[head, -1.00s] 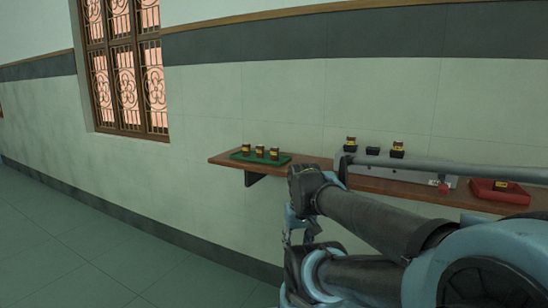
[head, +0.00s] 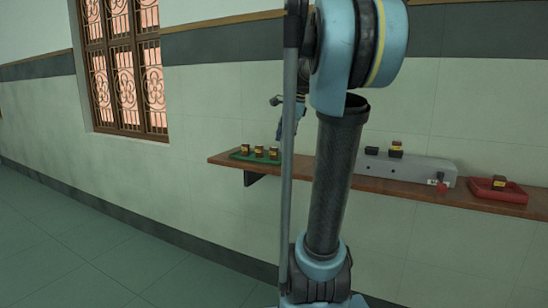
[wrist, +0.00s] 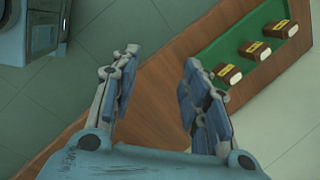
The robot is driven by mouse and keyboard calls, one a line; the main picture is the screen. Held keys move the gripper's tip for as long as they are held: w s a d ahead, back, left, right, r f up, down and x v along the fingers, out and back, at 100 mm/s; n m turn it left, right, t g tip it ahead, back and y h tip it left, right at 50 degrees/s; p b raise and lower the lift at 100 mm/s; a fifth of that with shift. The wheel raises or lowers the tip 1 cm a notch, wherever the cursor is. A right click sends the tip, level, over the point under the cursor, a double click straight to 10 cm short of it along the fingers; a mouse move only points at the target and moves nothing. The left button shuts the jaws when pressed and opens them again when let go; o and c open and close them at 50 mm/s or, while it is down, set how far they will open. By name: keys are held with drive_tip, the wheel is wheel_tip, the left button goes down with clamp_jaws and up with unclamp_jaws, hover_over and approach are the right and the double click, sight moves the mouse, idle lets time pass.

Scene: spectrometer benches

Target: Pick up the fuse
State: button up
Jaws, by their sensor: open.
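Several small brown fuses with yellow labels are in view. Three stand in a row on the green tray (head: 240,158): a left one (head: 245,150), a middle one (head: 259,151) and a right one (head: 274,153). In the wrist view this tray (wrist: 212,56) and its fuses, the nearest one (wrist: 228,75) included, lie to the upper right of my gripper (wrist: 160,82). My gripper is open and empty, with shelf wood and floor between its fingers. Another fuse (head: 396,146) sits in a black holder on the grey box, and one (head: 499,181) is in the red tray.
The wooden shelf (head: 420,191) runs along the wall, with the grey box (head: 420,168) and red tray (head: 513,195) on its right part. A black holder (head: 371,150) on the box is empty. My arm hides the shelf's middle.

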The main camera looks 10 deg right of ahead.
drive_tip(key=w+d+r+m+y, duration=0.1)
drive_tip(key=w+d+r+m, duration=0.1)
drive_tip(key=w+r+m, duration=0.35)
drive_tip(key=w+d+r+m, duration=0.2)
drive_tip(key=w+m, duration=0.1)
drive_tip(key=w, duration=0.5)
approach(274, 148)
drive_tip(key=w+f, duration=0.1)
drive_tip(key=f, duration=0.2)
drive_tip(key=w+a+f, duration=0.1)
drive_tip(key=shift+w+f, duration=0.2)
drive_tip(key=shift+w, duration=0.1)
drive_tip(key=shift+s+x, duration=0.2)
drive_tip(key=shift+x, duration=1.25)
drive_tip(key=shift+s+x, duration=0.15)
drive_tip(key=shift+x, duration=1.25)
clamp_jaws()
